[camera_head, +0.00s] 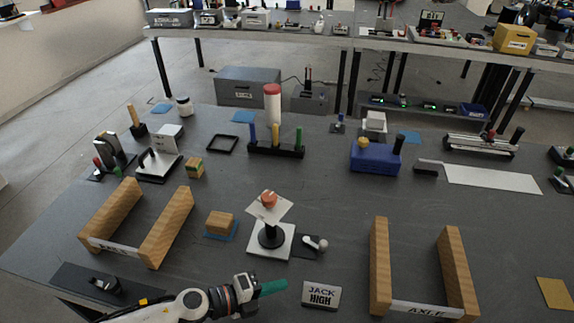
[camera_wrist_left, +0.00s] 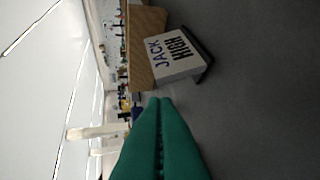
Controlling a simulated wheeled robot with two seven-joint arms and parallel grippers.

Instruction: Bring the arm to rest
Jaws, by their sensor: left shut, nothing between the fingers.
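My left arm comes in from the bottom left in the head view, low over the table's front part. Its gripper (camera_head: 273,288) has green fingers, shut with nothing between them, and points right toward the "JACK HIGH" sign (camera_head: 321,295). In the left wrist view the shut green fingers (camera_wrist_left: 160,110) fill the lower middle. The sign (camera_wrist_left: 172,58) stands beyond their tips, apart from them. My right gripper is in neither view.
A white-based stand (camera_head: 270,240) with a tilted plate is just behind the gripper. Wooden rails labelled "AXLE" (camera_head: 380,265) stand right, and another wooden pair (camera_head: 165,230) stands left. A dark tray (camera_head: 75,283) lies left of the arm. Bare table shows between the sign and right rails.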

